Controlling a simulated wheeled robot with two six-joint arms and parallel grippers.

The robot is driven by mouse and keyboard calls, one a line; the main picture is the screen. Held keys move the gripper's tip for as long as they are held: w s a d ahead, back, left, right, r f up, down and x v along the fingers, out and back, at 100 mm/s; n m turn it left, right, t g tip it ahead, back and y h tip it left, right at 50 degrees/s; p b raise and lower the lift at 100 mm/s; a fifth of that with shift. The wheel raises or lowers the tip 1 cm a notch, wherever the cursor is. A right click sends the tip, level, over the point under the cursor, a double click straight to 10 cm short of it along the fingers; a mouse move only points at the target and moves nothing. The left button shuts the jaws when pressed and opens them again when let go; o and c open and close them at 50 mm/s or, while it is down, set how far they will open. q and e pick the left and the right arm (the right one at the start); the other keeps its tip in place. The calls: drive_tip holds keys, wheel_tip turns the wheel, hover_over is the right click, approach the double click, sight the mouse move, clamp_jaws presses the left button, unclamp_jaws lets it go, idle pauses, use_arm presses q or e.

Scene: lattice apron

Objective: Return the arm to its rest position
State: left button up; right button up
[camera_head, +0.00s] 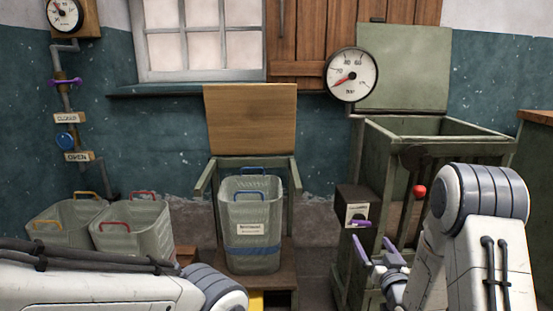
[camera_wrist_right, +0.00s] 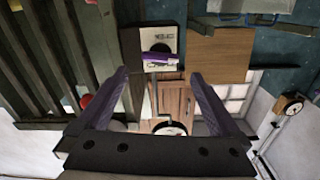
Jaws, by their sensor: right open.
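My right gripper (camera_head: 378,247) has purple fingers and is open and empty, in front of the green slatted bin at the right. In the right wrist view its two fingers (camera_wrist_right: 158,76) stand wide apart with nothing between them. A small box with a pale label plate (camera_head: 356,212) and a purple lever (camera_head: 358,224) sits just beyond and above the fingertips. The lever also shows in the right wrist view (camera_wrist_right: 155,58), ahead of the fingers and seemingly apart from them. My left arm crosses the lower left of the head view; its gripper is out of view.
The green slatted bin (camera_head: 440,127) has a raised lid (camera_head: 405,68) and a red knob (camera_head: 419,191). A grey basket (camera_head: 250,205) stands in a wooden frame at centre. Two more baskets (camera_head: 65,215) (camera_head: 133,222) stand left. A gauge (camera_head: 351,75) hangs on the wall.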

sight(362, 224)
drive_tip(key=w+b, duration=0.1)
drive_tip(key=w, duration=0.3)
drive_tip(key=w+b, duration=0.1)
drive_tip(key=w, duration=0.4)
drive_tip(key=shift+w+a+f, duration=0.1)
drive_tip(key=shift+w+a, duration=0.05)
drive_tip(key=shift+a, duration=0.05)
drive_tip(key=shift+w+m, duration=0.2)
drive_tip(key=shift+m, duration=0.1)
drive_tip(key=shift+r+m+p, duration=0.2)
drive_tip(key=shift+m+p, duration=0.45)
drive_tip(key=shift+m, duration=0.55)
drive_tip(key=s+p, duration=0.2)
drive_tip(key=s, duration=0.9)
drive_tip(key=w+n+b, duration=0.2)
drive_tip(key=n, duration=0.5)
drive_tip(key=w+a+n+b, duration=0.1)
drive_tip(key=w+n, duration=0.1)
drive_tip(key=n, duration=0.5)
drive_tip(key=w+a+n+b, duration=0.1)
drive_tip(key=w+n+b, duration=0.1)
drive_tip(key=n, duration=0.5)
drive_tip(key=shift+w+a+b, duration=0.15)
drive_tip(key=shift+w+b, duration=0.2)
drive_tip(key=shift+w, duration=0.2)
